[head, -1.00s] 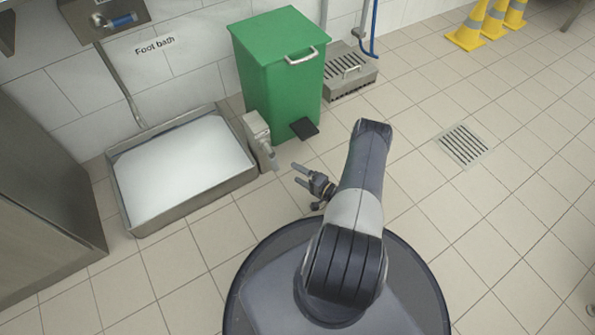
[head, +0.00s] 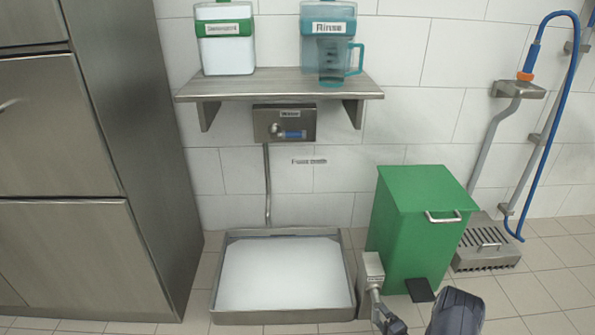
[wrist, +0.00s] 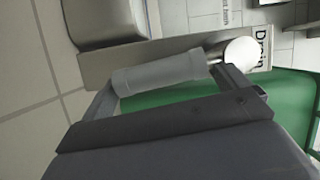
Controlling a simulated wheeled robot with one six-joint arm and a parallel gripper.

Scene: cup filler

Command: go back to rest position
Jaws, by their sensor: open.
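My gripper (wrist: 163,84) is open in the wrist view, one finger at each side. The grey cylindrical handle (wrist: 155,76) of the drain valve lies across the space between the fingertips; I cannot tell whether they touch it. A "Drain" label shows behind it. In the head view, the grey drain valve box (head: 371,269) stands between the foot bath and the green bin. My dark gripper (head: 386,318) is just below it at the bottom edge, partly cut off.
The foot bath tray (head: 352,290) holds white liquid. The green bin (head: 418,235) stands right of the valve, close to my arm. A wall shelf (head: 280,89) holds two dispensers and a blue jug (head: 333,62). A steel cabinet (head: 145,130) is at left.

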